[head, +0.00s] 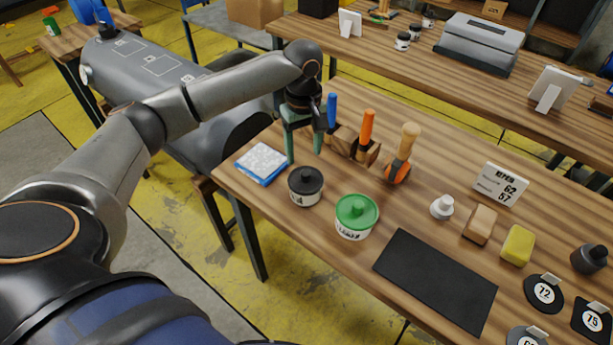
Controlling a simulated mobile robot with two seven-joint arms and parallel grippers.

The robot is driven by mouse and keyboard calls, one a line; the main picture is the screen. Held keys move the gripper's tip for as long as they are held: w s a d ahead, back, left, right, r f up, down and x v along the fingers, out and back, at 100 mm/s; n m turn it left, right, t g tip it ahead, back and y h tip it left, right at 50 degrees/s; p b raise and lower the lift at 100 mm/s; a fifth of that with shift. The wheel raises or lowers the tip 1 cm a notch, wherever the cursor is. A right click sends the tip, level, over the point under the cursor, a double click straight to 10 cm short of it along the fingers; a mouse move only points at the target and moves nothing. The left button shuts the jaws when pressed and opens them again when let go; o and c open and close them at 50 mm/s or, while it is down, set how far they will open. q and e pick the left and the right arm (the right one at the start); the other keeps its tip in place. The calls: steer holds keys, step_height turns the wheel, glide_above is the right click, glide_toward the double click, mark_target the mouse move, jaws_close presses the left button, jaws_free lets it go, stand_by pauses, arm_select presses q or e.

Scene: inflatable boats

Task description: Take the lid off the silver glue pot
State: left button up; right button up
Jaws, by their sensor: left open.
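Two lidded pots stand upright on the wooden table. One has a black lid with a knob (306,181) and a pale body with dark print (306,198). The other has a green lid (356,211) and a white printed body (354,232). Neither looks plainly silver, and I cannot tell from the labels which is the silver glue pot. Both lids are on. My left gripper (304,156) points down with its green fingers apart and nothing between them. It is behind the black-lidded pot, beside the tool holder. My right gripper is not in view.
A blue-and-white pad (262,163) lies left of the pots. A holder (348,147) with blue- and orange-handled tools stands close right of my gripper.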

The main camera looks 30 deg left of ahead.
mark_target(306, 172)
arm_select(q)
steer(key=shift+d+f, duration=0.15)
steer(key=shift+f, duration=1.45)
steer(key=shift+d+f, duration=0.15)
steer(key=shift+f, duration=1.4)
steer(key=shift+c, duration=0.4)
jaws_close()
